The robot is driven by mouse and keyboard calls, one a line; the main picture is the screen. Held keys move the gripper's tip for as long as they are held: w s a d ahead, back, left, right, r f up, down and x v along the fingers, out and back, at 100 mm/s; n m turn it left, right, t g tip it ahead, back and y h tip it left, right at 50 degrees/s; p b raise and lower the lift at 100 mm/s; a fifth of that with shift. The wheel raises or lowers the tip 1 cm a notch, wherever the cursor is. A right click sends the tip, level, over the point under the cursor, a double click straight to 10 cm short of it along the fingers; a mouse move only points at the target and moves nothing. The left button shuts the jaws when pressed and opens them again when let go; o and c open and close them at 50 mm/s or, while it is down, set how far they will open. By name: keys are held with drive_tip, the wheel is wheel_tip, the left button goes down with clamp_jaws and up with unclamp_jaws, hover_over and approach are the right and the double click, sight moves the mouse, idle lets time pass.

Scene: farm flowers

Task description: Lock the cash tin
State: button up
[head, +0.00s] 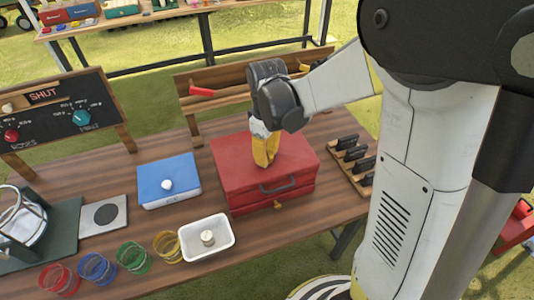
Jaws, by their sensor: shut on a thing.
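The red cash tin (232,178) stands on the wooden table with its lid down. It has a dark handle (277,189) on its front face, with a small brass-coloured piece (277,206) low at the front. I cannot tell whether the fingertips touch the lid.
A blue box (182,178) with a white knob stands left of the tin. A white tray (187,250) and several coloured cups are at the front. A rack of dark pieces (345,160) stands right, a wooden shelf (220,80) behind, a sign panel (50,120) left.

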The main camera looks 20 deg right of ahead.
drive_tip(key=shift+n, duration=0.6)
clamp_jaws()
drive_tip(key=o, duration=1.2)
unclamp_jaws()
drive_tip(key=shift+o, duration=0.2)
wheel_tip(320, 180, up, 12)
